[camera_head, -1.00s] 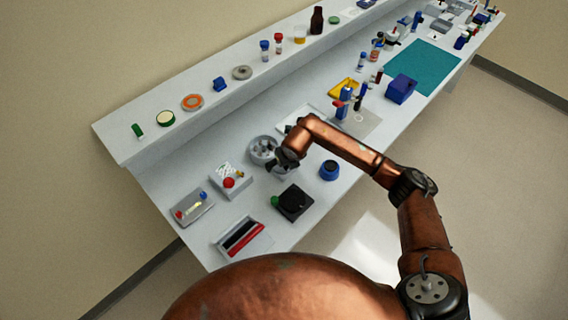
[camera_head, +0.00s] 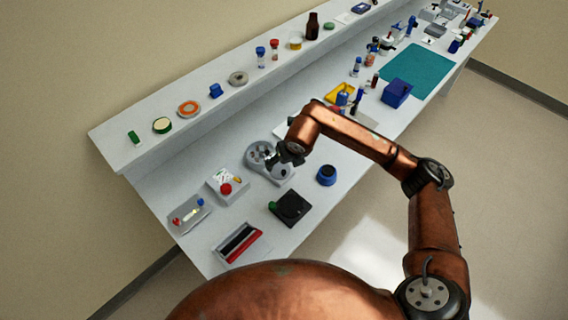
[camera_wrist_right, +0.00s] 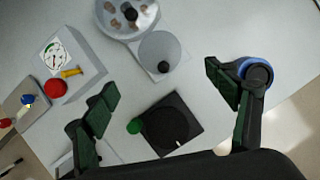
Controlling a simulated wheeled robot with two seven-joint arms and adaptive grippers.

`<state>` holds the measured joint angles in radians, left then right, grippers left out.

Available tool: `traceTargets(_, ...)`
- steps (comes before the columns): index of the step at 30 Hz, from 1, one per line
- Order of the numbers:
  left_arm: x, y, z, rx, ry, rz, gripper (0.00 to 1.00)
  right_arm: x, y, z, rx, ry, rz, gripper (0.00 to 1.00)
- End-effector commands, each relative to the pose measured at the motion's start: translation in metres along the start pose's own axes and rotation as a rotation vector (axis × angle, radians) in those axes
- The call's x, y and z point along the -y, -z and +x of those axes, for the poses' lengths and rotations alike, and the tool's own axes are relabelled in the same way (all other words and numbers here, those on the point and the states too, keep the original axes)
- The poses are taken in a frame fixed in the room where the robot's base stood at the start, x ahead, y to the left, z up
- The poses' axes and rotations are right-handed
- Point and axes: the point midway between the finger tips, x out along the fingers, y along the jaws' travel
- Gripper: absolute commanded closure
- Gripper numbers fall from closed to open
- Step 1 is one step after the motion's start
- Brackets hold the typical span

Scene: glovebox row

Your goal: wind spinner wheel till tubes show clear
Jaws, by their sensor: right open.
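The grey spinner (camera_head: 257,151) stands on the bench, partly hidden by my right gripper (camera_head: 289,157) in the head view. In the right wrist view the spinner's round rotor (camera_wrist_right: 122,8) is at the top edge, holding several brownish tubes around a dark hub. Below it is a grey wheel (camera_wrist_right: 155,46) with a dark crank knob (camera_wrist_right: 164,67). My right gripper's fingers (camera_wrist_right: 162,85) are spread apart with nothing between them, and the wheel lies beyond the gap. Whether the tubes' contents are clear is too small to tell. My left gripper is not in view.
A black box (camera_head: 291,206) with a green knob and a blue round item (camera_head: 326,175) stand near the spinner. A white box (camera_head: 228,186) with a red button is to its left. Trays lie further left. A raised shelf (camera_head: 140,155) runs along the back.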

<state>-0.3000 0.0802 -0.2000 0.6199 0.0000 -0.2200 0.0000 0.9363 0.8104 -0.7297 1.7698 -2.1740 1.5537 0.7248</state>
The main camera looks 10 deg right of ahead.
Motion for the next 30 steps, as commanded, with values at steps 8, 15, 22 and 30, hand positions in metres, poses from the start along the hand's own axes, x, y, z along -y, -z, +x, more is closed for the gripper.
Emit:
traceTargets(8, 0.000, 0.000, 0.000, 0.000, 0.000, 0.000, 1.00, 0.000, 0.000, -0.006, 0.001, 0.000, -0.001, 0.21)
traceTargets(15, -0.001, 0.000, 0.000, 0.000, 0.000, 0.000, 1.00, -0.018, 0.007, -0.003, -0.002, -0.061, -0.009, 0.21)
traceTargets(22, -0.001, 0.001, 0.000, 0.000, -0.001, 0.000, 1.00, -0.151, 0.041, -0.029, 0.034, -0.579, 0.008, 0.21)
traceTargets(30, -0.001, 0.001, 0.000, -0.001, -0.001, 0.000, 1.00, -0.231, 0.016, -0.175, 0.230, -1.336, 0.388, 0.21)
